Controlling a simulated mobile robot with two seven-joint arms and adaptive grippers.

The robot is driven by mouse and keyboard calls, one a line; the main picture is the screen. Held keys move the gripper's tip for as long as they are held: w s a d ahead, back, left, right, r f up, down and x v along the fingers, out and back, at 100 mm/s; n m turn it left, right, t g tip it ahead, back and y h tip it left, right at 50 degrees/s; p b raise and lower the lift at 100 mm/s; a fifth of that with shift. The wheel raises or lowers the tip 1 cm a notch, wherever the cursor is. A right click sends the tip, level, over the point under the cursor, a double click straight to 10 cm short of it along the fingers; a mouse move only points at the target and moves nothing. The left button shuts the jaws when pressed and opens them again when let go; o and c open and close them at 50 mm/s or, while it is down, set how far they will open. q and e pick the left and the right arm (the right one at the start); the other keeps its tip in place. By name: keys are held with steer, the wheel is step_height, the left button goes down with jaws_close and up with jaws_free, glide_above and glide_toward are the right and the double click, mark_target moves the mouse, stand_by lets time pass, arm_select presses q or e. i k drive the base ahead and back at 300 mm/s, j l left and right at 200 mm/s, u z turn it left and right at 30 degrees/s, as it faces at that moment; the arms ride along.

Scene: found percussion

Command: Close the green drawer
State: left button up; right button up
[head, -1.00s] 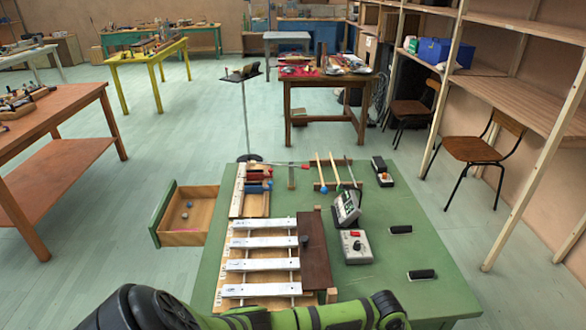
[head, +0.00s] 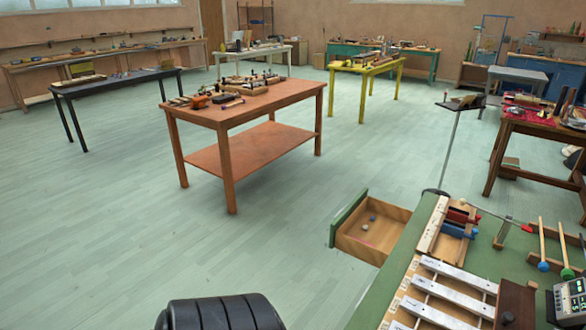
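The green drawer (head: 345,218) is pulled out from the left side of the green table (head: 376,297) in the head view. Its green front faces left and its wooden inside shows a few small balls, one of them blue. A dark, ribbed rounded part of my own arm (head: 222,313) shows at the bottom edge, left of and apart from the drawer. Neither gripper's fingers show.
The green table holds a metal-bar xylophone (head: 450,274), mallets (head: 543,243) and an electronic box (head: 571,298). A thin stand (head: 450,145) rises behind the drawer. An orange table (head: 246,113) stands farther back. The floor left of the drawer is clear.

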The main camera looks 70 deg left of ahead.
mark_target(383, 232)
steer(key=j+u, duration=0.2)
steer(key=j, duration=0.7)
steer(key=j+u, duration=0.2)
steer(key=j, duration=0.7)
steer(key=j+u, duration=0.2)
steer(key=j, duration=0.75)
steer(key=i, duration=0.05)
